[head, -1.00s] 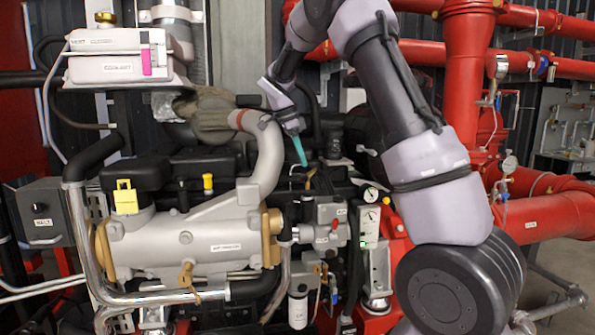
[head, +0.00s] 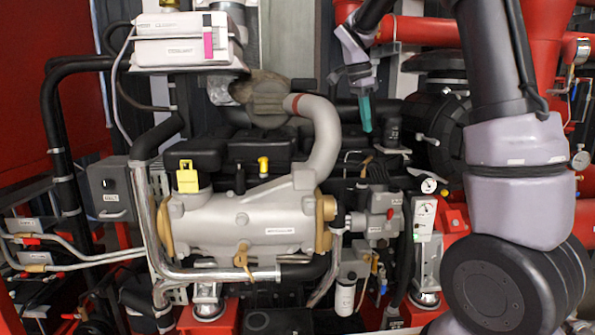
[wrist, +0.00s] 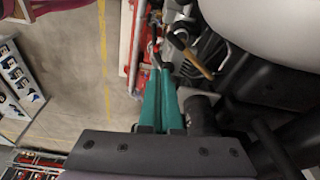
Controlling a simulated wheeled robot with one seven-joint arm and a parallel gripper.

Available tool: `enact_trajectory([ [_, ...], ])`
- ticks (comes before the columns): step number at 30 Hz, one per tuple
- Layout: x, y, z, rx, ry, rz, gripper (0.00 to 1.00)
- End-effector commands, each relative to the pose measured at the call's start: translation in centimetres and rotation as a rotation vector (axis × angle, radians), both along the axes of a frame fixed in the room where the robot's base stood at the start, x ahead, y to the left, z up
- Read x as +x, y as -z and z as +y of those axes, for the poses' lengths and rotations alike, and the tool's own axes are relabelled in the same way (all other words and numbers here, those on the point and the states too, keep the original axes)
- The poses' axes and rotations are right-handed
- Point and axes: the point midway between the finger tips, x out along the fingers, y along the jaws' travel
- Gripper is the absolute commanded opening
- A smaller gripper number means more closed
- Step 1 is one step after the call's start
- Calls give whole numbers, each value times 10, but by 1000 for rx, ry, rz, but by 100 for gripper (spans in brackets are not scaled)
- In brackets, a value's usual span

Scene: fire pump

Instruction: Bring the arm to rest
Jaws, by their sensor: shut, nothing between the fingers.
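My arm, grey and black, stands at the right of the head view and bends over at the top. My gripper (head: 366,114) has teal fingers and hangs above the middle of the engine, pointing down. In the wrist view the two teal fingers (wrist: 165,72) lie together with nothing between them. The silver and black engine (head: 240,230) fills the middle of the head view. The black engine top (head: 250,152) lies to the left of the fingers. I cannot tell the exact gap between fingertips and engine.
A grey exhaust elbow (head: 322,140) rises just left of the gripper. A white coolant tank (head: 185,45) stands at the upper left. A gauge block (head: 424,215) is near my arm. Red pipes (head: 430,32) run behind it. Open floor (wrist: 65,65) shows in the wrist view.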

Motion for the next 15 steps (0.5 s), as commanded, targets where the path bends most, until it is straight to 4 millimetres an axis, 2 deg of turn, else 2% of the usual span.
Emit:
enact_trajectory([
  [1, -19, -11, -5, 44, -60, -19, 0],
  [6, -80, -32, -8, 154, -321, -98, 0],
  [11, -138, -43, -5, 192, -560, -209, 0],
  [15, -188, -44, 2, 171, -757, -316, 0],
])
